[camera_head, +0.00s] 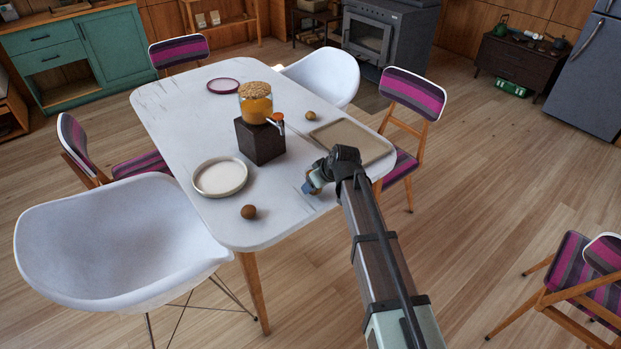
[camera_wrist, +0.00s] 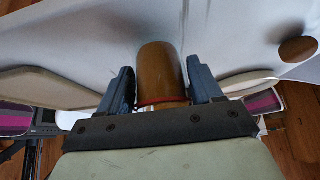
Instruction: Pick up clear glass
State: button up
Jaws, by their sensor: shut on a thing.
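My gripper (camera_head: 309,188) is low over the near right part of the white table, at the tray's near side. In the wrist view my gripper (camera_wrist: 160,88) has its two blue fingers on either side of a brown, amber-looking cylinder (camera_wrist: 160,65) with a red ring at its near end, and is shut on it. In the head view this thing is mostly hidden by the gripper. I cannot tell whether it is clear glass. A glass jar (camera_head: 256,105) with orange contents and a tan lid stands on a dark block.
The white table (camera_head: 180,115) bears a pale plate (camera_head: 220,177), a beige tray (camera_head: 352,140), a purple-rimmed plate (camera_head: 223,86), brown balls (camera_head: 248,212) (camera_head: 311,115) and a small orange-capped shaker (camera_head: 278,122) by the dark block (camera_head: 259,143). Chairs surround the table.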

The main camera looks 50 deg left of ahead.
jog(key=shift+d, duration=7.35)
notch_tip(320, 180, up, 9)
jog(key=n+g, duration=0.1)
send_over(364, 152)
jog(key=shift+w+f, duration=0.1)
jog(key=shift+f, duration=4.7)
jog(key=shift+f, duration=0.1)
